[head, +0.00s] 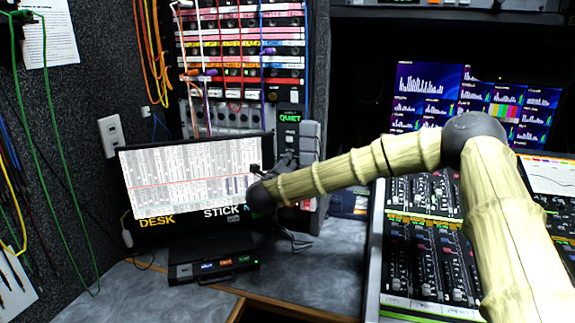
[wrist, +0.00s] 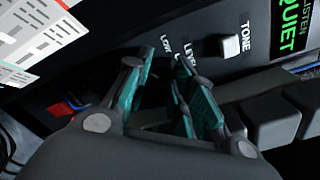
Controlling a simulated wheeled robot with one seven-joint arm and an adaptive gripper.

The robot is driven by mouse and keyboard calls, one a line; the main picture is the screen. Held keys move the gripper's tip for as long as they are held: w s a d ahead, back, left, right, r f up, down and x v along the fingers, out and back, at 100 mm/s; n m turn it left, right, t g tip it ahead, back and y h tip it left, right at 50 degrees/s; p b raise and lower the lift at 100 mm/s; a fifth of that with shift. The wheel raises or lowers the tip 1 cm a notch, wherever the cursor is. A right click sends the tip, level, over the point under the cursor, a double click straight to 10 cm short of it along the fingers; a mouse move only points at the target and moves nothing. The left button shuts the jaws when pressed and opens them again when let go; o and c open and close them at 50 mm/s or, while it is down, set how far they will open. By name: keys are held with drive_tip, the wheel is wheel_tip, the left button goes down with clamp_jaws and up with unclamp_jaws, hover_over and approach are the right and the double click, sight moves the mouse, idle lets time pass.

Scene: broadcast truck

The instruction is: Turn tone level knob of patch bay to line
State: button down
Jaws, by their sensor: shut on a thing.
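The patch bay (head: 240,117) stands at the back left in the head view, with coloured label strips and plugged cables. Its dark lower panel (wrist: 120,28) fills the top of the wrist view, with LOW and LEVEL lettering, a white button (wrist: 229,46) by the word TONE, and a green QUIET sign (wrist: 296,28). My gripper (wrist: 165,64) is at this panel, its teal-padded fingers just below the LOW and LEVEL lettering. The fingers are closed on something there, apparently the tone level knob. The knob is hidden between them, so its setting does not show. In the head view my gripper (head: 258,180) is mostly hidden behind my arm.
A monitor (head: 190,178) stands close to the left of my gripper. A grey handset (head: 309,143) is close on the right. A small box with lit buttons (head: 213,268) lies on the desk (head: 150,295). A mixing console (head: 420,255) is at the right.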

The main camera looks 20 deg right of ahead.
drive_tip(key=shift+n, duration=0.7)
drive_tip(key=c, duration=1.5)
unclamp_jaws()
drive_tip(key=v, duration=1.2)
